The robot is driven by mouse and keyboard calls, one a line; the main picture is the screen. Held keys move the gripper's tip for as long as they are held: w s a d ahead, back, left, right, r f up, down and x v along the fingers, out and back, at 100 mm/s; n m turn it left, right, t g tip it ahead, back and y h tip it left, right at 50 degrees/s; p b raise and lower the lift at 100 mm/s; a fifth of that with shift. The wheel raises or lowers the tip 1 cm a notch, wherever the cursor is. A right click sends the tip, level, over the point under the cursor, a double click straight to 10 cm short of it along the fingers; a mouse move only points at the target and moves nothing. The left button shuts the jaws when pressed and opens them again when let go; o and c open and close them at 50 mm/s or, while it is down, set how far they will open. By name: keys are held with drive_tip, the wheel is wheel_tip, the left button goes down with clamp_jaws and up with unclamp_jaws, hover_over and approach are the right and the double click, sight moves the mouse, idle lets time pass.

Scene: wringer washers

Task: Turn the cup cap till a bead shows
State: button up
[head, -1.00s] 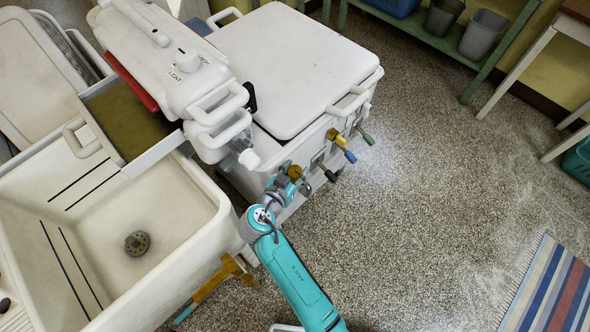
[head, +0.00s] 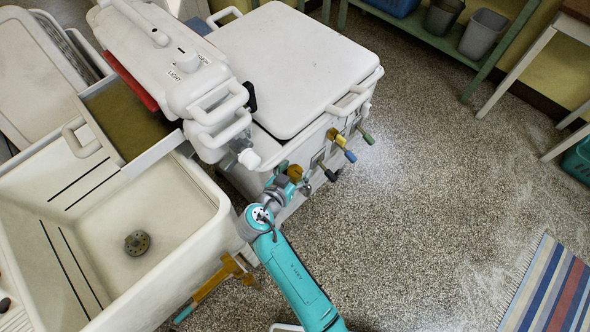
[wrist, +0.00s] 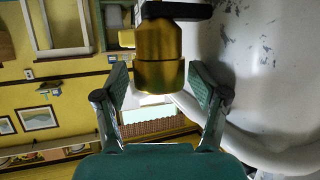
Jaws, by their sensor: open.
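A brass cup cap (wrist: 160,72) shows in the wrist view, with a narrower upper part and a wider lower rim. It stands between the two green finger pads of my gripper (wrist: 162,90), which is open. A gap shows on each side, so the pads appear apart from it. In the head view the brass cup (head: 295,172) is a small spot at the front side of the white washer (head: 270,50), and my gripper (head: 286,178) is beside it, mostly hidden by my own arm. No bead can be made out.
Levers with green, blue, yellow and dark ends (head: 349,155) stick out of the washer close to my gripper. A deep cream sink (head: 200,190) stands to the left. A white curved tube (wrist: 200,112) runs close by the right finger.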

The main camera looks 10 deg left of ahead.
drive_tip(key=shift+s+r, duration=0.1)
drive_tip(key=v, duration=0.7)
drive_tip(key=shift+s, duration=0.35)
drive_tip(key=shift+a, duration=0.1)
drive_tip(key=s+d+f+n+g+y, duration=0.1)
drive_tip(key=s+d+f+n+y, duration=0.3)
drive_tip(key=d+f, duration=0.6)
drive_tip(key=s+d+n+y, duration=0.1)
drive_tip(key=s+d, duration=0.8)
drive_tip(key=s, duration=0.1)
drive_tip(key=s+d+r+t, duration=0.1)
drive_tip(key=s+d+r, duration=0.2)
drive_tip(key=s+r, duration=0.6)
drive_tip(key=s+d+r+m+t, duration=0.1)
drive_tip(key=s+d+r, duration=0.3)
drive_tip(key=s+r, duration=0.6)
drive_tip(key=shift+r+t, duration=0.7)
drive_tip(key=shift+r, duration=0.2)
